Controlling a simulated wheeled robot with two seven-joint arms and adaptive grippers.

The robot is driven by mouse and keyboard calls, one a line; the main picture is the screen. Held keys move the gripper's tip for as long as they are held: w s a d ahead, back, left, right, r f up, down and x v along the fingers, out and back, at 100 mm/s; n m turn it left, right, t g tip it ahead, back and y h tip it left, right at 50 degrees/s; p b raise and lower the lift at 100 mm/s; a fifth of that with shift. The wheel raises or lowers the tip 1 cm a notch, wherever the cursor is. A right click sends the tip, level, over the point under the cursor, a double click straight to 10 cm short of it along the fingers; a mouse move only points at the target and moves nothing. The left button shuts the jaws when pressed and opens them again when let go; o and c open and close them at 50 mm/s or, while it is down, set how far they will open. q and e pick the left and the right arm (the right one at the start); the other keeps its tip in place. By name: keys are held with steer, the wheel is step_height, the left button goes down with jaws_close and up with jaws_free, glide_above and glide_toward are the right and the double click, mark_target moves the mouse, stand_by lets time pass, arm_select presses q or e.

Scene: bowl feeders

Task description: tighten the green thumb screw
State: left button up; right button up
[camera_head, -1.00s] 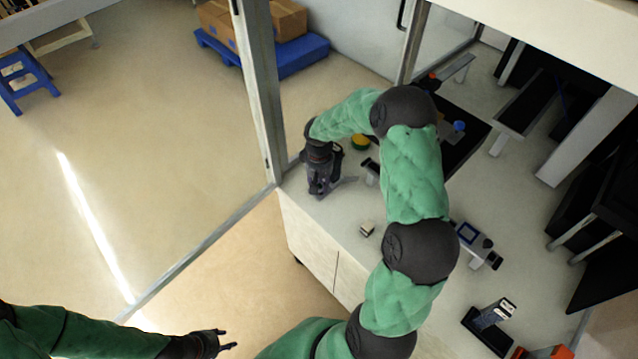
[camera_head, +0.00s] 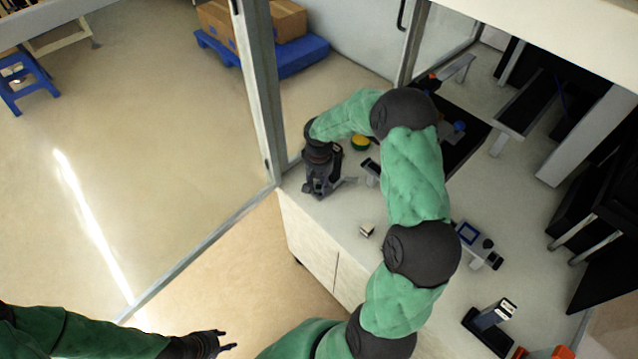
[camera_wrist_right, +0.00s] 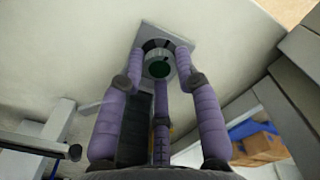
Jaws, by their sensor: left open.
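The green thumb screw (camera_wrist_right: 158,67) shows in the right wrist view as a small dark green round head on a grey square block (camera_wrist_right: 182,58). My right gripper (camera_wrist_right: 159,75) has its three purple fingers spread around the line to the screw, and gaps show between the side fingertips and the screw head. I cannot tell how far the tips are from it in depth. In the head view my right gripper (camera_head: 322,185) points down at the table's near left corner and hides the screw. My left gripper (camera_head: 226,340) is open and empty, low over the floor, away from the table.
The white table (camera_head: 335,215) carries a small metal cube (camera_head: 367,230), a yellow-green round part (camera_head: 360,142), a blue-framed device (camera_head: 470,235) and a black-based stand (camera_head: 488,328). A metal frame post (camera_head: 262,90) rises close left of the right gripper. Boxes (camera_head: 285,18) lie on a blue pallet behind.

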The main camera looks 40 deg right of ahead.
mark_target(318, 187)
stand_by(0.3)
step_height(318, 187, up, 12)
stand_by(0.6)
steer(key=shift+a+f, duration=0.1)
stand_by(0.3)
steer(key=s+a+f+n+y, duration=0.2)
steer(key=s+a+f+y, duration=0.1)
steer(key=a+f, duration=1.45)
steer(key=s+a+f, duration=0.5)
steer(key=s+a, duration=0.1)
steer(key=s, duration=0.1)
steer(key=s+a+f+n+y, duration=0.1)
steer(key=s+a+f, duration=0.3)
steer(key=s, duration=0.4)
steer(key=shift+a+f, duration=0.35)
steer(key=shift+a, duration=0.55)
